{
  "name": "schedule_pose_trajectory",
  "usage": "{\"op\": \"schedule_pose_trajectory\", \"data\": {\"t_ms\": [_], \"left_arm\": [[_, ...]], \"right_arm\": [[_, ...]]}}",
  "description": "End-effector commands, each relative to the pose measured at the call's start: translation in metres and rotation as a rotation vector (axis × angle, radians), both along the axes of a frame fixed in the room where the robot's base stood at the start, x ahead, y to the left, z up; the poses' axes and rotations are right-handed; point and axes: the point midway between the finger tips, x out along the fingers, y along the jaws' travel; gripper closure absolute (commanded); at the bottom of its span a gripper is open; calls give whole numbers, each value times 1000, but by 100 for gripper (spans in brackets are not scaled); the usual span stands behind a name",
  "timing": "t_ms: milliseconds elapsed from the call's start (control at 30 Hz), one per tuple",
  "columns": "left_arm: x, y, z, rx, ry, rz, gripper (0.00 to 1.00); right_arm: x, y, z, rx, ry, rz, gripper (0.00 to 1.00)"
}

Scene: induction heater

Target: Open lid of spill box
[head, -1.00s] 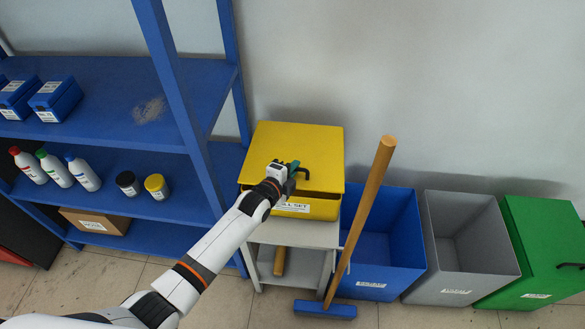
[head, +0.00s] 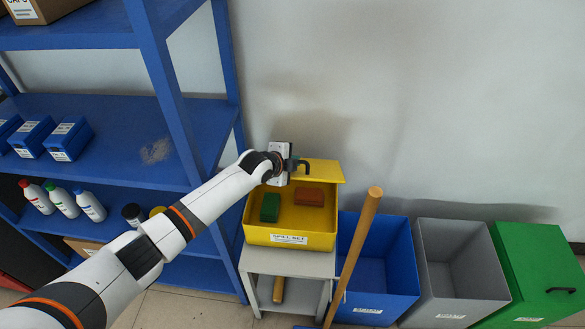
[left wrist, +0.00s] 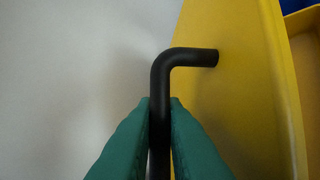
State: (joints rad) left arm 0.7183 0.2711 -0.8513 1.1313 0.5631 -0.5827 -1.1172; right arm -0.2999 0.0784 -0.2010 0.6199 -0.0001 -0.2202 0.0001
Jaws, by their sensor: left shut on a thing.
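The yellow spill box (head: 262,236) stands on a small grey stand, with its label facing front. Its lid (head: 325,171) is raised at the back, and the inside shows a green block (head: 270,208) and a red-brown block (head: 309,197). My left gripper (head: 298,164) is up at the lid. In the left wrist view, its green fingers (left wrist: 159,125) are shut on the black lid handle (left wrist: 185,57), with the yellow lid (left wrist: 235,100) to the right. The arm hides part of the lid in the head view. My right gripper is not in view.
A broom with a wooden handle (head: 357,245) leans in front of the blue bin (head: 384,285). Grey (head: 455,290) and green (head: 535,265) bins stand further right. A blue shelf (head: 110,150) with bottles and boxes is on the left. The wall behind is bare.

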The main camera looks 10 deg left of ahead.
Motion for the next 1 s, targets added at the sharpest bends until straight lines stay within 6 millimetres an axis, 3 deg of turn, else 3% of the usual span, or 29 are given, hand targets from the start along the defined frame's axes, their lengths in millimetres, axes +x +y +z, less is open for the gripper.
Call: {"op": "schedule_pose_trajectory", "data": {"t_ms": [367, 400, 500, 1000], "left_arm": [[2, 0, 2, 0, -4, 0, 100], [2, 0, 2, 0, -4, 0, 83], [1, 0, 2, 1, -4, 0, 68], [-10, 7, 10, 0, -3, -1, 68]], "right_arm": [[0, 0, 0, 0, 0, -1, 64], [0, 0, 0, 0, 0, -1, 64], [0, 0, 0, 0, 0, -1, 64], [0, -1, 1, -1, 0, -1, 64]]}}
